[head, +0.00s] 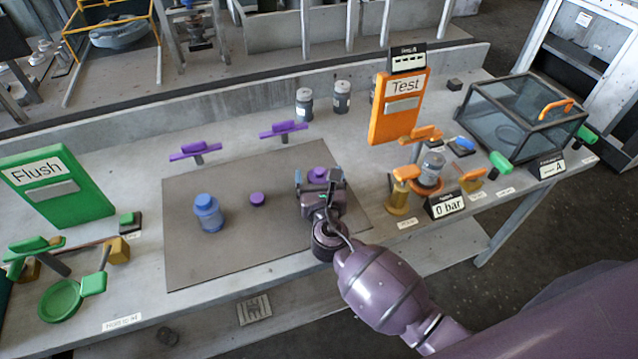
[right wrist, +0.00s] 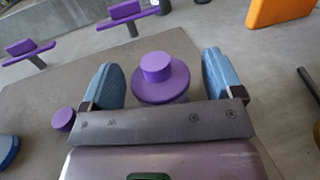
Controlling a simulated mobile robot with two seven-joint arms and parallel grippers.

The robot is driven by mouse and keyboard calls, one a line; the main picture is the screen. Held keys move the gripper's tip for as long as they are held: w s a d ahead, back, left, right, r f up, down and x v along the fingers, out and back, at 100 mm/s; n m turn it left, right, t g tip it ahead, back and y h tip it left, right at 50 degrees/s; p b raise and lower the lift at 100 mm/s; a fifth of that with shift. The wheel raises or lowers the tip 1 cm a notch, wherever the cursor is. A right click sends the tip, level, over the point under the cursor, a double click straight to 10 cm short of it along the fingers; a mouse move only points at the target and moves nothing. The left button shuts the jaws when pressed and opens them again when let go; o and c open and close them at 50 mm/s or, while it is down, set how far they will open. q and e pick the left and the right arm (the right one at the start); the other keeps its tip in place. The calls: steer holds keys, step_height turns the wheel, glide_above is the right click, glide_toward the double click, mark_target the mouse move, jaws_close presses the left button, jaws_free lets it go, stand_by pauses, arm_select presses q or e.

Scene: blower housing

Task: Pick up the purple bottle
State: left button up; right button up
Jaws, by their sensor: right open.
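The purple bottle (right wrist: 158,82) shows in the right wrist view as a round purple body with a narrower cap on top, seen from above. It also shows in the head view (head: 317,174), mostly hidden behind my right gripper (head: 318,180). The right gripper is open, with its two blue finger pads (right wrist: 160,78) on either side of the bottle in the wrist view. I see no clear contact, and the lower part of the bottle is hidden by the gripper body. My left gripper is not in view.
A small purple disc (head: 257,199) and a blue bottle (head: 208,213) stand on the dark mat (head: 230,262) left of the gripper. Two purple handles (head: 284,130) are behind. The orange Test panel (head: 398,108) and valves stand to the right, the green Flush panel (head: 55,188) far left.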

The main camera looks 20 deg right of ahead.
steer(key=shift+c, duration=0.3)
steer(key=shift+r, duration=0.1)
steer(key=c, duration=1.1)
